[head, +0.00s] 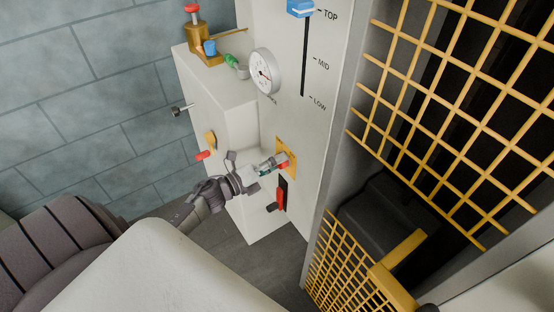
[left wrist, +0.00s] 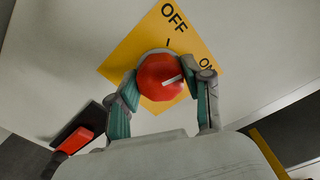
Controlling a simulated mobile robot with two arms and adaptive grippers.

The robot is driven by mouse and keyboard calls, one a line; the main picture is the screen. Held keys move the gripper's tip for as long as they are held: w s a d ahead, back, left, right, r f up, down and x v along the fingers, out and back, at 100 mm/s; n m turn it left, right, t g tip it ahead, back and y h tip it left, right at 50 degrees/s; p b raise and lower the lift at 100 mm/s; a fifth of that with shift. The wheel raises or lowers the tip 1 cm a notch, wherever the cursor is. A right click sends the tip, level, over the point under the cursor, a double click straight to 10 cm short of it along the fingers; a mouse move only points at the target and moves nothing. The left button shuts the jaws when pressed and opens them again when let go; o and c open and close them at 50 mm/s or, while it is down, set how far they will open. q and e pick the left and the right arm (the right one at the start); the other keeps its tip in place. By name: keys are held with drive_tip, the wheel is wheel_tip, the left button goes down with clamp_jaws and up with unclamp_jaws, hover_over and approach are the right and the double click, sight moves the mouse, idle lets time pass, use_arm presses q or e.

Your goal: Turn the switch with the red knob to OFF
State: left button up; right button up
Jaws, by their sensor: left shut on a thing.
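The switch is a round red knob (left wrist: 160,76) on a yellow square plate (left wrist: 132,57) with the words OFF and ON. In the left wrist view, the knob's white mark points right, towards ON and away from OFF. My left gripper (left wrist: 168,92) has a finger on each side of the knob and is shut on it. In the head view, my left gripper (head: 274,163) reaches the yellow plate (head: 288,146) on the white panel. There it partly hides the red knob (head: 283,157). My right gripper does not show.
Below the switch is a red lever (head: 281,196) on a dark plate. Above are a round gauge (head: 264,71) and a blue slider (head: 300,7). A red-handled yellow part (head: 206,145) is to the left. Yellow grating (head: 460,90) stands at right.

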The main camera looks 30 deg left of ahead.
use_arm(q)
drive_tip(key=n+p, duration=0.2)
drive_tip(key=n, duration=0.3)
drive_tip(key=shift+n, duration=0.3)
drive_tip(key=shift+f+n+p, duration=0.1)
drive_tip(key=shift+n+p, duration=0.5)
drive_tip(key=shift+n, duration=1.5)
drive_tip(key=o, duration=1.1)
drive_tip(key=shift+o, duration=0.2)
drive_tip(key=v, duration=1.2)
drive_tip(key=shift+a+f, duration=0.1)
drive_tip(key=shift+f, duration=0.05)
